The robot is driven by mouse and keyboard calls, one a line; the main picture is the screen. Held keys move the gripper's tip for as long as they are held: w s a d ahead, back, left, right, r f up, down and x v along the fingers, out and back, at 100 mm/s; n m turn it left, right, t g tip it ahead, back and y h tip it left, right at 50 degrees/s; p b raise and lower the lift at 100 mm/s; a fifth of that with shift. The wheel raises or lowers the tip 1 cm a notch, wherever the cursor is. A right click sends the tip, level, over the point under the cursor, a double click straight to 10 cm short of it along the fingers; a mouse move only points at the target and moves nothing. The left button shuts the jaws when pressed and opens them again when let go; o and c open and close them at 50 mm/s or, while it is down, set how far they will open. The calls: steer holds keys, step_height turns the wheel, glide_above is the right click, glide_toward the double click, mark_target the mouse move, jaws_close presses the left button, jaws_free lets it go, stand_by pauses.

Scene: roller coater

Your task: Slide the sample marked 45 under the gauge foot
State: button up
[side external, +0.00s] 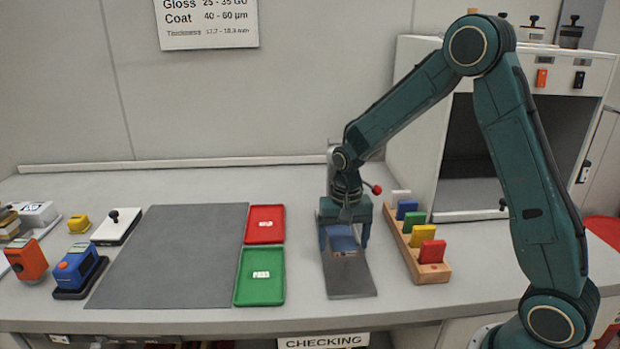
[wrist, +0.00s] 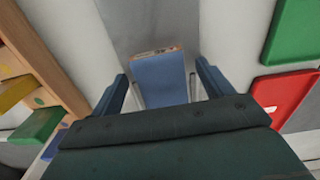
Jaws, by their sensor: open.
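A blue sample (side external: 342,238) lies on the grey metal base plate (side external: 350,279) of the gauge. In the wrist view the blue sample (wrist: 162,82) has a brownish far edge with small marks that I cannot read, so I cannot confirm a 45. My gripper (side external: 344,241) is over the plate, pointing down, its two fingers on either side of the sample. The fingers (wrist: 160,80) are open, with a gap on each side of the sample. A red lever knob (side external: 376,189) shows beside my wrist. The gauge foot is hidden behind my gripper.
A wooden rack (side external: 433,273) with several coloured samples stands close on the right. Red (side external: 265,224) and green (side external: 259,276) trays lie on the left, beside a clear grey mat (side external: 170,255). Blue (side external: 77,270) and orange (side external: 27,259) devices stand far left. A white cabinet (side external: 412,75) stands behind.

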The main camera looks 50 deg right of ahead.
steer(key=shift+s, duration=0.1)
steer(key=shift+s+a, duration=0.55)
steer(key=shift+s, duration=0.1)
step_height(320, 180, up, 14)
stand_by(0.4)
stand_by(0.3)
steer(key=s+a+r+n+t, duration=0.2)
steer(key=s+r+n, duration=0.1)
steer(key=s, duration=0.7)
steer(key=s+a+r+n+t, duration=0.2)
steer(key=s+n, duration=0.3)
steer(key=s, duration=0.6)
steer(key=shift+a+r+n+t, duration=0.3)
steer(key=shift+a+r+t, duration=0.15)
steer(key=shift+t, duration=0.35)
